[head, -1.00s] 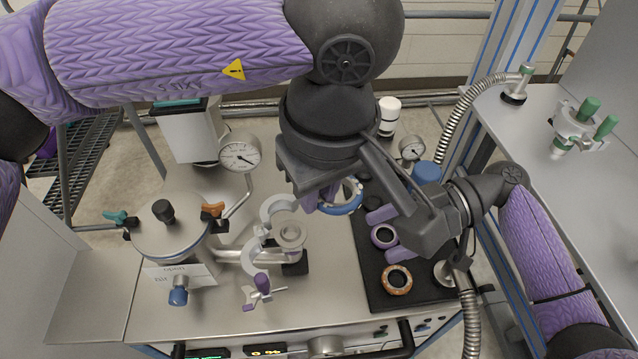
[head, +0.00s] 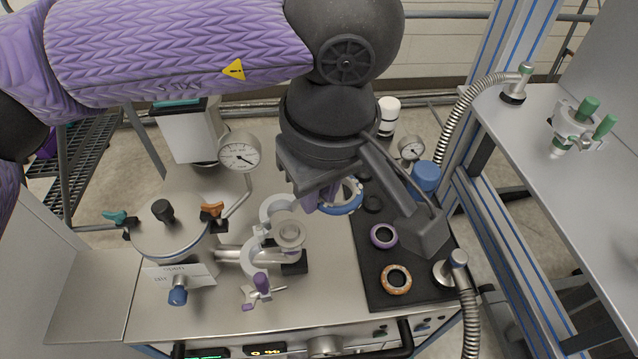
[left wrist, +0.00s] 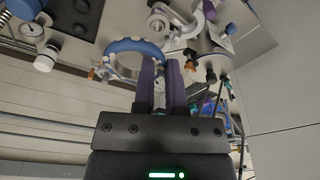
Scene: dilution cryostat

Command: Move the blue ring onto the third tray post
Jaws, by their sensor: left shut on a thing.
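The blue ring (head: 347,204) is between the purple fingers of my left gripper (head: 318,198), which is shut on its rim. It is held near the back left of the black tray (head: 375,285), and my gripper hides part of it. The left wrist view also shows the blue ring (left wrist: 133,46) at the fingertips of the left gripper (left wrist: 160,65). The tray carries a purple ring (head: 384,237) in the middle and an orange ring (head: 397,279) at the front. A bare dark post (head: 373,203) stands behind the purple ring. My right gripper is out of view.
A curved metal clamp (head: 270,210) and pipe flange (head: 289,234) stand left of the tray. Pressure gauges (head: 239,154) (head: 411,149) and a blue-capped part (head: 426,176) stand nearby. A steel valve with a flexible hose (head: 457,260) is at the tray's right edge.

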